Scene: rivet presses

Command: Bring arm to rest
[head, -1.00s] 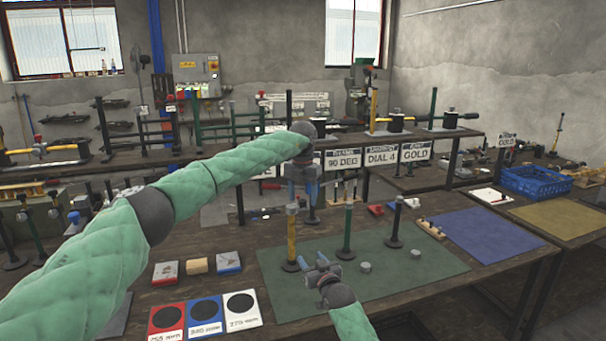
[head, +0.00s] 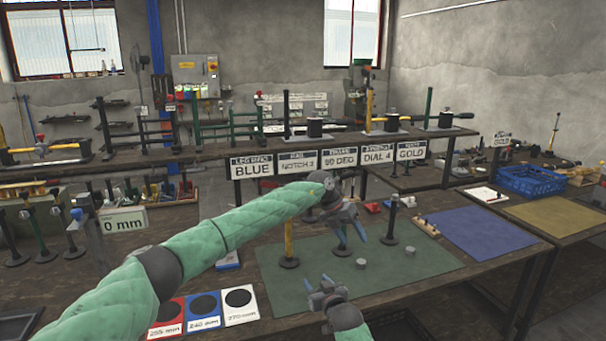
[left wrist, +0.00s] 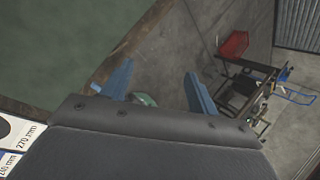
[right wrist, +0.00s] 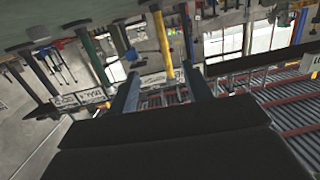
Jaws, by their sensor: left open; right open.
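My left arm comes in from the left in the head view. Its gripper (head: 352,235) is open and empty, tilted downward above the green mat (head: 290,300). In the left wrist view its two blue fingers stand apart (left wrist: 160,80), with the mat corner, table edge and floor beyond. My right gripper (head: 315,283) is open and empty, low over the front of the mat. In the right wrist view its fingers are spread (right wrist: 160,85) with nothing between them. The left arm hides part of the table.
A yellow post (head: 288,245) and a dark post (head: 392,220) stand on the mat, with two small grey cylinders (head: 361,264) nearby. Marked cards (head: 204,306) lie at the front left. A blue mat (head: 480,230) lies to the right. Signs (head: 252,167) hang along the back bench.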

